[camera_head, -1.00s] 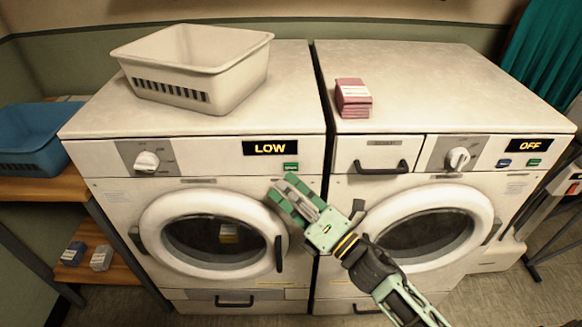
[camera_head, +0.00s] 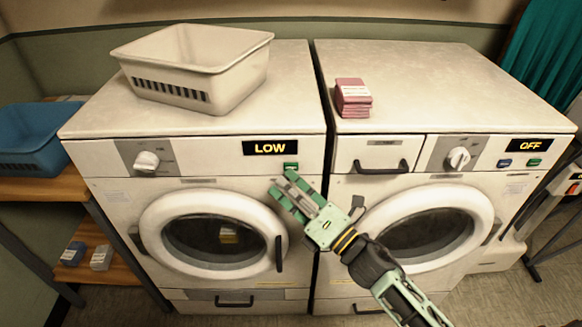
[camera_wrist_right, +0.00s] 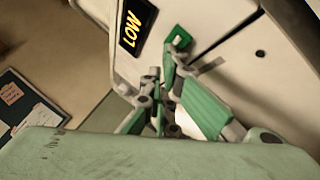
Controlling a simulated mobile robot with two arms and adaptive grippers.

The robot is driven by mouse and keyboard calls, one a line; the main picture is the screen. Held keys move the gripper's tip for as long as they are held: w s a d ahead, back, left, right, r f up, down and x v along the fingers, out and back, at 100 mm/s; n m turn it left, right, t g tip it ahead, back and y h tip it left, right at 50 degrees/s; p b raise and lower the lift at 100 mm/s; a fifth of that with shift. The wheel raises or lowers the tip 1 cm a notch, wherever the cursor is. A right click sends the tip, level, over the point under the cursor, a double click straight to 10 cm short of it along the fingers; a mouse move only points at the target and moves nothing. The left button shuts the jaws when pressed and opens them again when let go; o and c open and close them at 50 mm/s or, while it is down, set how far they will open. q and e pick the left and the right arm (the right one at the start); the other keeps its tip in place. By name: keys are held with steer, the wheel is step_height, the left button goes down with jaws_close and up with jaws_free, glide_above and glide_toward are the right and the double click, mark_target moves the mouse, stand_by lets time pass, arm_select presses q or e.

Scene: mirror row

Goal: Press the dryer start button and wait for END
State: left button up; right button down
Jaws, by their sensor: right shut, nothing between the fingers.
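The dryer (camera_head: 100,125) is the left machine; its display (camera_head: 270,148) reads LOW. Its green start button (camera_head: 291,166) sits just below the display. My right gripper (camera_head: 281,183) is shut and empty, with its fingertips just below the button. One fingertip is very close to the button; I cannot tell whether it touches. In the right wrist view the LOW display (camera_wrist_right: 136,28) shows at the top, with the gripper's green fingers below and right of it. The dryer's round door (camera_head: 155,225) is closed, with a small yellowish item behind the glass. My left gripper is not in view.
A white basket (camera_head: 240,85) stands on the dryer. The right machine (camera_head: 440,80) has a display (camera_head: 531,146) reading OFF and a drawer handle (camera_head: 381,167); a pink stack (camera_head: 352,98) lies on top. A blue basket (camera_head: 35,140) is on the left shelf.

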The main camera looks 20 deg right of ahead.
steer(key=shift+w+d, duration=0.15)
steer(key=shift+w, duration=0.2)
stand_by(0.7)
steer(key=shift+s, duration=0.15)
steer(key=shift+s+a, duration=0.25)
steer(key=shift+s, duration=0.4)
steer(key=shift+s+a, duration=0.25)
steer(key=shift+s, duration=0.55)
steer(key=shift+s+a, duration=0.2)
steer(key=shift+s, duration=0.6)
steer(key=shift+s+a, duration=0.25)
steer(key=shift+s, duration=0.55)
